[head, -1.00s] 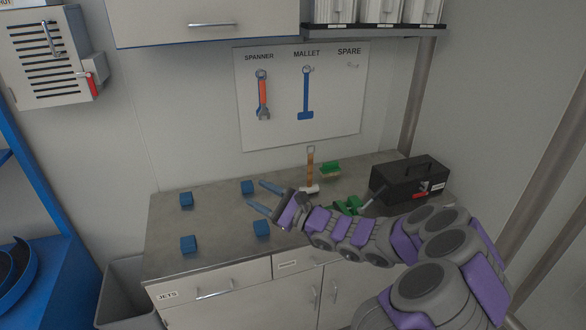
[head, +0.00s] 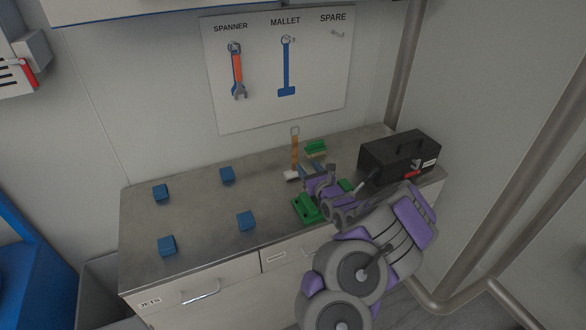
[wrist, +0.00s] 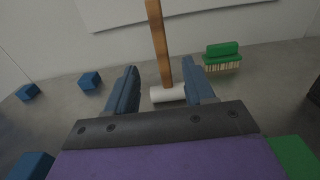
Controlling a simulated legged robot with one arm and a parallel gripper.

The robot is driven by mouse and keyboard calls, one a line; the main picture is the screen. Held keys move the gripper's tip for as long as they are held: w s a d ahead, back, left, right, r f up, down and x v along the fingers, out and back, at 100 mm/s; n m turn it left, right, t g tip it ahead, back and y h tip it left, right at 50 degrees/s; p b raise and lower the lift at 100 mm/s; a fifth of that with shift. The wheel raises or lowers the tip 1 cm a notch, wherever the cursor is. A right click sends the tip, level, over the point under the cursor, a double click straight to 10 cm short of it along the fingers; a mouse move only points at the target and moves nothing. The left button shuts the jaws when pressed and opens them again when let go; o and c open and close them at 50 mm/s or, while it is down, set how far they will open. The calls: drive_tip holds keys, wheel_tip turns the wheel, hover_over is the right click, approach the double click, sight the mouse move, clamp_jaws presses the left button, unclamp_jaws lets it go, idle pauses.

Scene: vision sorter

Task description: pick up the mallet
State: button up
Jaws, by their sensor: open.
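The mallet (head: 295,152) stands on the counter with its white head down and its wooden handle upright. In the wrist view, the mallet's handle (wrist: 159,45) rises between my two blue fingers, and its white head (wrist: 167,95) shows in the gap, closer to the right finger. My gripper (wrist: 160,72) is open and empty. In the head view, my gripper (head: 309,168) is low over the counter, just right of the mallet's head. I cannot tell how far the fingers reach around it.
A green brush (head: 316,147) lies behind my gripper, and a green object (head: 306,208) sits in front. A black toolbox (head: 400,153) is at the right. Several blue cubes (head: 227,174) are spread on the left.

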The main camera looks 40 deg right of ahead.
sight(295, 153)
drive_tip(key=b+x, duration=0.1)
drive_tip(key=x, duration=0.5)
drive_tip(key=shift+w+a, duration=0.1)
drive_tip(key=shift+w, duration=0.15)
drive_tip(key=w, duration=0.1)
drive_tip(key=w+d+b, duration=0.1)
drive_tip(key=w, duration=0.2)
drive_tip(key=shift+d+f, duration=0.4)
drive_tip(key=shift+w+r, duration=0.1)
drive_tip(key=shift+w, duration=0.3)
drive_tip(key=shift+a+r, duration=0.1)
drive_tip(key=shift+a, duration=0.15)
drive_tip(key=shift+d, duration=0.15)
drive_tip(key=c, duration=0.6)
clamp_jaws()
